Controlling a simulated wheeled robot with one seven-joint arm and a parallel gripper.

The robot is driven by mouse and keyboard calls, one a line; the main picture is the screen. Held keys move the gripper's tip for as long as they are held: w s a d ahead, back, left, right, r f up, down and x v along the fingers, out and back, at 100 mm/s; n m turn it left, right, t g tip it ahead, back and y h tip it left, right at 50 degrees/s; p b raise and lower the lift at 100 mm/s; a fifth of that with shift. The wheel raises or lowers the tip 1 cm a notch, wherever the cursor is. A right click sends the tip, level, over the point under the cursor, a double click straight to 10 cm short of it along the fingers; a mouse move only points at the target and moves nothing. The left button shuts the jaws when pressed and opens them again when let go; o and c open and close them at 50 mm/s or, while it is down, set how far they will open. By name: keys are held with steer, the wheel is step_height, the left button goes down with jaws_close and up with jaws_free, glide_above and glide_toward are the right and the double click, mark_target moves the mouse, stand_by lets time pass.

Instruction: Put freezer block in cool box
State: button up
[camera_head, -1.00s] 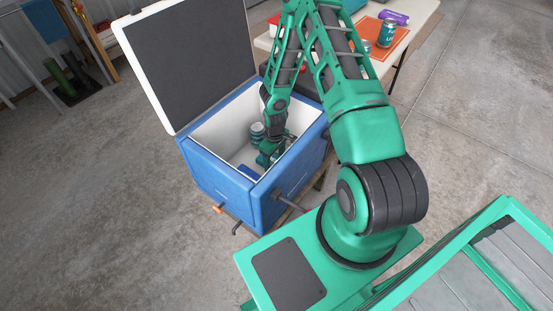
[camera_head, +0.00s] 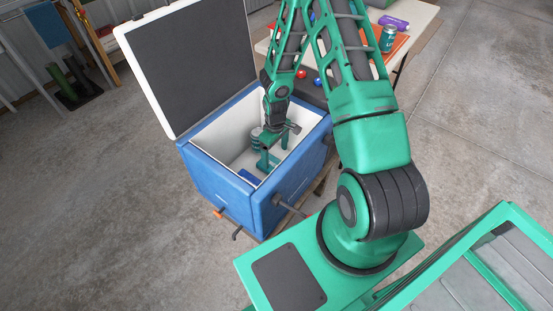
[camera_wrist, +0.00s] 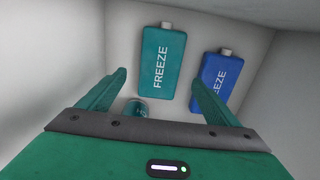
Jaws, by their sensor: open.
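The blue cool box (camera_head: 210,182) stands open, its lid (camera_head: 195,62) tilted back. In the wrist view, a teal freezer block (camera_wrist: 160,60) marked FREEZE lies on the box's white floor. A blue freezer block (camera_wrist: 214,78) lies to its right, also seen in the head view (camera_head: 249,176). A can (camera_wrist: 136,108) stands closer to my gripper. My gripper (camera_head: 272,158) is inside the box, pointing down, open and empty. In the wrist view its fingers (camera_wrist: 160,78) spread to either side of the teal block's lower part, apparently above it. I cannot make out the teal block in the head view.
A table (camera_head: 425,20) behind the box holds an orange mat (camera_head: 400,42), a can (camera_head: 388,38) and a purple item (camera_head: 393,21). The box walls surround my gripper closely. Open concrete floor (camera_head: 110,200) lies to the left.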

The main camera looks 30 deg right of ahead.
steer(key=s+d+r+m+h, duration=0.1)
steer(key=s+d+r+m, duration=0.15)
steer(key=r, duration=0.65)
steer(key=s+d+r+m, duration=0.1)
steer(key=s+d+r, duration=0.15)
steer(key=r, duration=0.65)
steer(key=s+d+r+m+h, duration=0.15)
steer(key=s+r, duration=0.25)
steer(key=r, duration=0.5)
steer(key=s+r+m+y, duration=0.1)
steer(key=s+r+m, duration=0.2)
steer(key=s+r, duration=0.4)
steer(key=s+a+r+m+y, duration=0.1)
steer(key=s+r+m, duration=0.1)
steer(key=s+r, duration=0.5)
steer(key=s, duration=0.6)
steer(key=shift+s+m+y, duration=0.15)
steer(key=shift+m+y, duration=0.2)
steer(key=shift+m, duration=0.05)
steer(key=shift+w+f, duration=0.2)
steer(key=shift+w, duration=0.25)
